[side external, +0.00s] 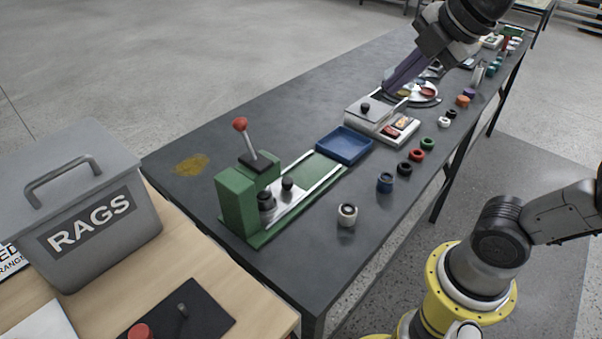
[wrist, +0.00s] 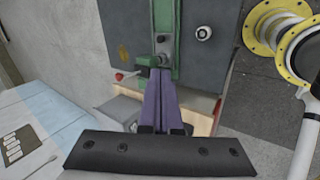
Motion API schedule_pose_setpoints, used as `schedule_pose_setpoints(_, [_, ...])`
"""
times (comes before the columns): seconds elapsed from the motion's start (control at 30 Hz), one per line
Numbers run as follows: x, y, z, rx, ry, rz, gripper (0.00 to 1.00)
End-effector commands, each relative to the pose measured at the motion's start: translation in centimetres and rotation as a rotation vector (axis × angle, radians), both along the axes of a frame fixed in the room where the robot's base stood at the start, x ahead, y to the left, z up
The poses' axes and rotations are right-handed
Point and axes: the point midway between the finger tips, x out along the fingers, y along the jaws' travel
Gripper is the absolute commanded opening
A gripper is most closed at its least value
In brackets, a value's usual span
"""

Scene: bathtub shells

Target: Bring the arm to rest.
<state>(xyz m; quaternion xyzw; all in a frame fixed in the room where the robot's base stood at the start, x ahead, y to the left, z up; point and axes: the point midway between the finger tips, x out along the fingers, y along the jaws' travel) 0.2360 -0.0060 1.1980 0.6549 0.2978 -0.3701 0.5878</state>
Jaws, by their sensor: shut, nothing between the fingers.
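My gripper (side external: 388,92) has long purple fingers, shut with nothing between them. In the side external view it hangs from the upper right, pointing down toward the far half of the dark table (side external: 270,110). Its fingertips appear over the area between a grey box-like fixture and a round plate; the height above them is hard to judge. In the wrist view the closed fingers (wrist: 161,74) point up the picture toward the green press (wrist: 164,18).
The green press (side external: 236,205) with a red-knobbed lever stands on the near table half. A blue tray (side external: 344,146), grey fixture (side external: 382,120) and plate (side external: 424,93) lie beyond. Several small coloured rings line the right edge. A grey RAGS bin (side external: 85,205) stands at left.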

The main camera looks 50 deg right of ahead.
Motion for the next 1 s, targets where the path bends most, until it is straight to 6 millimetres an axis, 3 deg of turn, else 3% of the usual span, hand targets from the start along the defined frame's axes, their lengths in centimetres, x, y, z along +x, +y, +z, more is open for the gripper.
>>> schedule_pose_setpoints(0.2, [-4.6, -0.1, -5.3, 0.3, 0.01, -0.447, 0.0])
schedule_pose_setpoints(0.43, [-7.2, 0.4, -10.1, 0.574, 0.055, -0.899, 0.0])
schedule_pose_setpoints(0.7, [-7.2, 0.6, -10.7, 0.751, 0.044, -1.19, 0.0])
schedule_pose_setpoints(1.0, [-7.2, 0.6, -10.7, 0.768, 0.042, -1.22, 0.0])
